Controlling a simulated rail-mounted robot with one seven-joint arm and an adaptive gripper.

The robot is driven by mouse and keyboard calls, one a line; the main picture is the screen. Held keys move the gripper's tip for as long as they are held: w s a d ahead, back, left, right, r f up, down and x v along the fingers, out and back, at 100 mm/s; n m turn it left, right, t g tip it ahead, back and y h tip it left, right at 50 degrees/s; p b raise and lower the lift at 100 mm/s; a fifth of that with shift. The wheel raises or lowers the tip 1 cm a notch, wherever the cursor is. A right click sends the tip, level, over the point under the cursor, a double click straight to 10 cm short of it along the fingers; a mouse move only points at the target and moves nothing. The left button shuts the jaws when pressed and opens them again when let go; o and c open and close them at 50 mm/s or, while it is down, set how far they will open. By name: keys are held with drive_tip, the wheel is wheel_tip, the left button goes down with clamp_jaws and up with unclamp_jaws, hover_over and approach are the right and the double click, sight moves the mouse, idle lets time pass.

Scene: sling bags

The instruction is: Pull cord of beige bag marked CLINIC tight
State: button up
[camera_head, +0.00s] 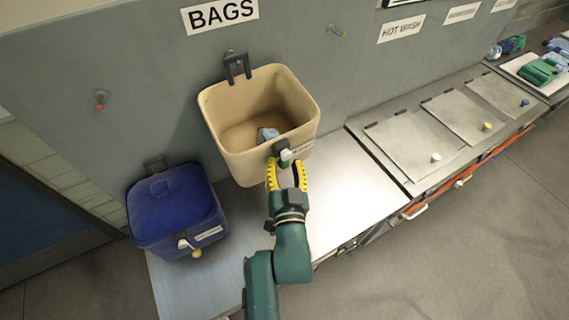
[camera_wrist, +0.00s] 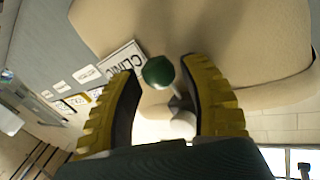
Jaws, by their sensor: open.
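The beige bag (camera_head: 235,105) hangs by a dark loop (camera_head: 237,66) from a hook under the BAGS sign. Its mouth is wide open, and a small blue-grey item (camera_head: 267,134) lies inside. In the wrist view the beige bag (camera_wrist: 215,35) fills the top, with its CLINIC label (camera_wrist: 122,62) at left. A green ball (camera_wrist: 158,71) and a pale cord end (camera_wrist: 182,124) show between my fingers. My gripper (camera_head: 287,170), with yellow ribbed fingers, is open at the bag's front. In the wrist view the fingers (camera_wrist: 165,90) stand on either side of the ball. Contact cannot be told.
A blue bag (camera_head: 172,205) with its top closed hangs at lower left. A metal counter (camera_head: 345,190) runs below the bags. Lidded hatches (camera_head: 415,145) line the bench at right. Empty hooks (camera_head: 100,98) stick out from the wall. Green and blue items lie at far right.

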drive_tip(key=shift+s, duration=0.1)
clamp_jaws()
drive_tip(key=shift+f, duration=0.1)
wheel_tip(320, 180, down, 7)
drive_tip(key=w+b, duration=0.1)
drive_tip(key=b, duration=0.5)
drive_tip(key=shift+r, duration=0.2)
unclamp_jaws()
drive_tip(key=shift+w+r, duration=0.1)
drive_tip(key=shift+w, duration=0.05)
